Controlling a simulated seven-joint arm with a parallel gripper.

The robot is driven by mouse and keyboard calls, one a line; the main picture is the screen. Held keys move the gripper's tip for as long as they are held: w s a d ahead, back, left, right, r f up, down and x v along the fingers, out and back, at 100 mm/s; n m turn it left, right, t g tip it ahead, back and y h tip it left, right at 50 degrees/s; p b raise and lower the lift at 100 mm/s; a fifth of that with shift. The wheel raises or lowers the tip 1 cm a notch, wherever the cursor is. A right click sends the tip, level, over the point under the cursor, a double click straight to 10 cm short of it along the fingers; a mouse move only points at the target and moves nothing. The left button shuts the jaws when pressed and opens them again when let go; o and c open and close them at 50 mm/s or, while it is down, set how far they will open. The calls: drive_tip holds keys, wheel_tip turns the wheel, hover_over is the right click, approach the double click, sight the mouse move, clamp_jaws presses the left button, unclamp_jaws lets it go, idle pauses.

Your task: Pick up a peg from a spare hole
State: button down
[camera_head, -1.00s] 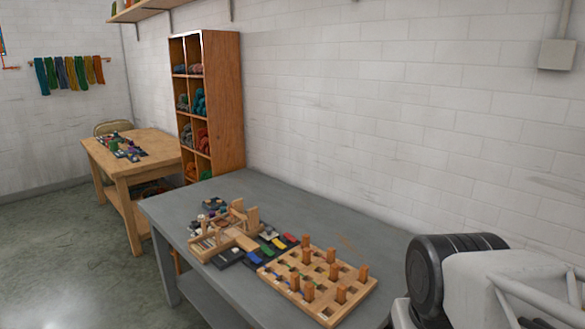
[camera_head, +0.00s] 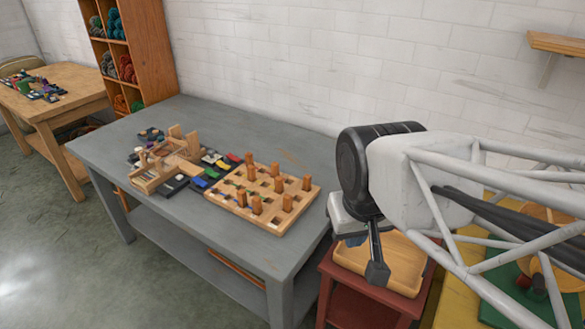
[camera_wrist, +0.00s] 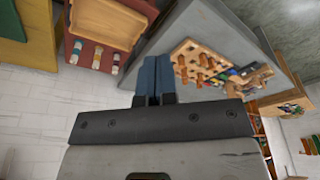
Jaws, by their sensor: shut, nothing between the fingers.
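The wooden peg board (camera_head: 282,230) lies on the grey table, left of my gripper. Several orange-brown pegs stand upright in its holes, one of them a peg (camera_head: 256,205) near the front edge; other holes are empty. Which holes are spare I cannot tell. My gripper (camera_head: 376,275) points down to the right of the board, apart from it and in front of the small red table. In the wrist view its two blue-grey fingers (camera_wrist: 153,75) are together with nothing between them. The board (camera_wrist: 228,58) and pegs (camera_wrist: 180,66) also show there, beyond the fingers.
On the grey table (camera_head: 240,118), a wooden frame device (camera_head: 165,170) and coloured pieces (camera_head: 200,182) stand left of the board. A red table (camera_head: 345,300) with a wooden tray (camera_head: 350,257) is below my gripper. A yellow surface (camera_head: 460,305) is at the right.

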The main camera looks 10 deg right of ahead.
drive_tip(key=c, duration=0.8)
unclamp_jaws()
drive_tip(key=shift+c, duration=0.2)
drive_tip(key=shift+w, duration=0.1)
